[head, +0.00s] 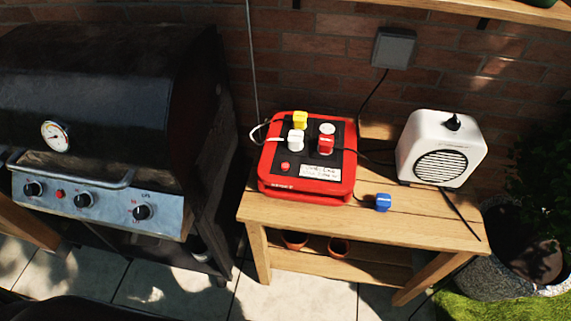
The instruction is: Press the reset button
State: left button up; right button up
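A red power box (310,186) with a black top panel sits on the wooden side table (410,226). A small round red button (285,166) is on the panel's front left; I cannot read whether it is marked as reset. A yellow plug (300,119), a white plug (295,140) and a red plug (326,144) stand in the panel. A round white socket (327,128) at the back right has no plug in it. A blue plug (383,202) lies on the table, right of the box. Neither gripper shows in the head view.
A white heater-like unit (443,148) with a round grille stands on the table's right. A black grill (100,110) stands left of the table. A brick wall with a grey outlet box (394,47) is behind. Cables run around the red box. The space above the button looks clear.

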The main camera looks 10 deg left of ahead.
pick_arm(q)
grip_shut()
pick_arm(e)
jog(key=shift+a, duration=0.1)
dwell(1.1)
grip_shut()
